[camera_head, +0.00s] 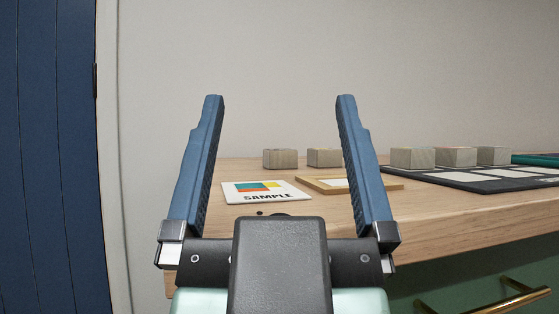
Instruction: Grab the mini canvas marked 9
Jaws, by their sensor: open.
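My gripper (280,100) is open and empty, with its two blue fingers spread wide in front of the wooden counter. Several small blocks that may be the mini canvases stand on the counter. Two pale ones show between my fingers at the back, a left block (280,159) and a right block (325,158). More grey blocks (412,158) stand in a row to the right of my right finger. I cannot read a 9 on any of them from here. My gripper is apart from all of them.
A white card marked SAMPLE (243,199) lies on the wooden counter (450,217), near its left end. A wooden-framed tray (310,184) lies partly behind my right finger. A dark mat with pale squares (437,178) is at right. A green drawer front with brass handles (497,300) is below.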

